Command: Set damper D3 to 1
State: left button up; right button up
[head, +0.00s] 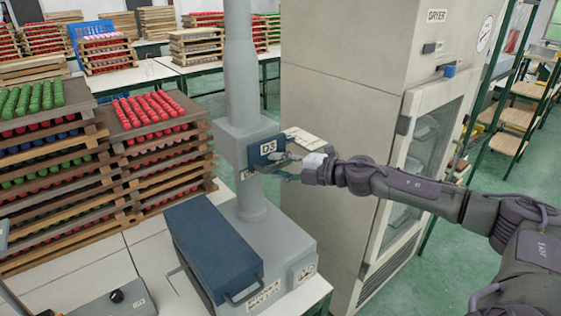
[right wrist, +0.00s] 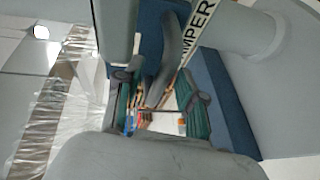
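The damper D3 unit is a blue plate (head: 256,157) on the grey column, with a small white label that reads like D3. My right gripper (head: 292,160) is at the plate's right side. In the right wrist view its teal-padded fingers (right wrist: 158,108) are apart, with the lever's end between them. I cannot tell whether a finger touches it. The lever's setting cannot be read. My left gripper is not in view.
The grey column (head: 240,80) rises from a machine with a blue box (head: 212,245) on a white table. Stacked wooden trays (head: 160,150) stand close on the left. A tall dryer cabinet (head: 340,120) stands close behind my right forearm. Another white label below D3 is partly hidden.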

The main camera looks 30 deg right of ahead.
grip_shut()
dwell(0.3)
